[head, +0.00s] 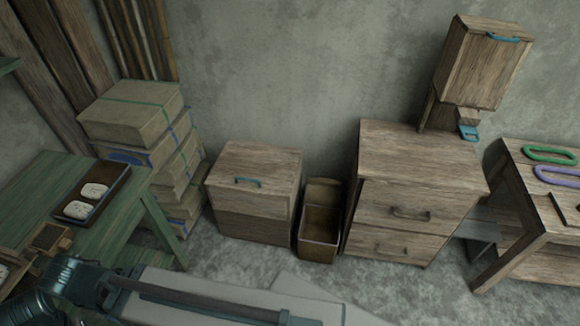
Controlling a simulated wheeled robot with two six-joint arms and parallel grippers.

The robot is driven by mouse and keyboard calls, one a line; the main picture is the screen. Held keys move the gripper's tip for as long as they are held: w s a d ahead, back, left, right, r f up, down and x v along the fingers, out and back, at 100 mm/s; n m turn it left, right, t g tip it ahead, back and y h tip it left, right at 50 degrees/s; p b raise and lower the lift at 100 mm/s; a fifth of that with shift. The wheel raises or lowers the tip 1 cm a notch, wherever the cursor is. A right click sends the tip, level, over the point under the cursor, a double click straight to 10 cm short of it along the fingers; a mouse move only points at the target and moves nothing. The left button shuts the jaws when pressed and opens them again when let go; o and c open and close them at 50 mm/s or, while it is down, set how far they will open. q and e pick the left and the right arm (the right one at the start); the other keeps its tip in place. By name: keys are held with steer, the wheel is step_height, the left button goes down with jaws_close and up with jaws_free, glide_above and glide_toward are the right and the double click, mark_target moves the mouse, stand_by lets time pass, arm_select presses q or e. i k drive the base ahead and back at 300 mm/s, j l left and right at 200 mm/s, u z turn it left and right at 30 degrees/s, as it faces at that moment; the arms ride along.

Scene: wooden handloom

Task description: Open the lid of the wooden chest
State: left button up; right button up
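The wooden chest (258,226) stands on the floor against the back wall, left of centre in the head view. Its lid (262,162) is shut, and a seam runs across the front below the lid. A blue handle (248,182) sits on the front of the lid. Neither gripper shows in the head view. Only links of my own arm cross the bottom left of the picture, well in front of the chest and apart from it.
An open narrow bin (320,222) stands close right of the chest, then a drawer cabinet (415,165). Stacked boxes (130,112) and a green table (110,225) with a tray stand left. Another table (540,225) is at right.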

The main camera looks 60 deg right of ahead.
mark_target(255, 168)
steer(key=z, duration=1.8)
steer(key=i+j, duration=0.15)
steer(key=i, duration=0.35)
steer(key=i+j, duration=0.15)
steer(key=i, duration=0.35)
